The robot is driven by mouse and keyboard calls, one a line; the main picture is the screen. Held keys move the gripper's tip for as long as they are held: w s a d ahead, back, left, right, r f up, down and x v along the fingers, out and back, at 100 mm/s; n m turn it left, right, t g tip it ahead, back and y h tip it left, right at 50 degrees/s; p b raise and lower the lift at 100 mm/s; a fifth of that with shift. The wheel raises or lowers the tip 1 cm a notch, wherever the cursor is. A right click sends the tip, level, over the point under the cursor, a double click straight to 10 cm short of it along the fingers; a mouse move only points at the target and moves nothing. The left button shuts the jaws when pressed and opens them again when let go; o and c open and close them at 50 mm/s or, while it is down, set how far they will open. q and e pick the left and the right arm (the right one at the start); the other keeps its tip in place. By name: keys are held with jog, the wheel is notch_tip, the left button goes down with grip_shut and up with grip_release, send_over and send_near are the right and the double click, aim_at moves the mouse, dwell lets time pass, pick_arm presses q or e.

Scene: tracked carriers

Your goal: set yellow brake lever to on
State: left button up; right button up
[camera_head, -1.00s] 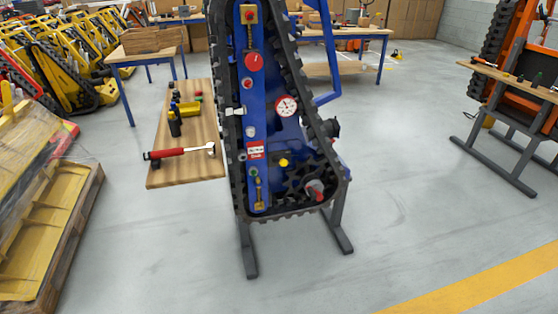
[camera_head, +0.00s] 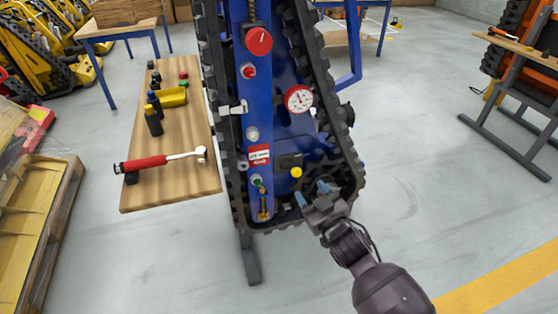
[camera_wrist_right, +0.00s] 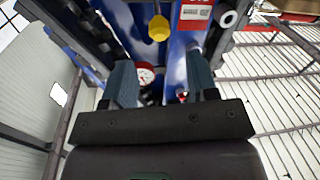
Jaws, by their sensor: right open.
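The yellow knob of the brake lever (camera_head: 296,172) is on the lower blue face of the tracked carrier (camera_head: 285,135), right of a red and white label (camera_head: 259,155). The knob also shows in the right wrist view (camera_wrist_right: 158,28), above and beyond the fingers. I cannot read its on or off position. My right gripper (camera_head: 312,194) is open and empty, just below and right of the knob and apart from it. Its two blue-grey fingers (camera_wrist_right: 160,78) stand apart in the wrist view. It hides part of the lower sprocket area. My left gripper is not in view.
A wooden shelf (camera_head: 180,188) left of the carrier holds a red-handled wrench (camera_head: 150,163), dark bottles (camera_head: 153,120) and a yellow item (camera_head: 173,97). A red dial (camera_head: 259,41) and a gauge (camera_head: 298,99) sit higher on the carrier.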

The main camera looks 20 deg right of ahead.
aim_at(298, 174)
jog(key=w, duration=0.3)
jog(key=w+a+b, duration=0.1)
jog(key=w, duration=0.5)
jog(key=shift+a+b, duration=0.15)
jog(key=shift+b, duration=0.15)
jog(key=shift+w+a, duration=0.1)
jog(key=shift+w, duration=0.4)
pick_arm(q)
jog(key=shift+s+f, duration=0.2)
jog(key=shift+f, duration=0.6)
pick_arm(e)
jog(key=shift+r, duration=0.1)
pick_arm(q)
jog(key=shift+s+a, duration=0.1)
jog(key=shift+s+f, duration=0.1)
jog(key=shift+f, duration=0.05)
pick_arm(e)
grip_shut()
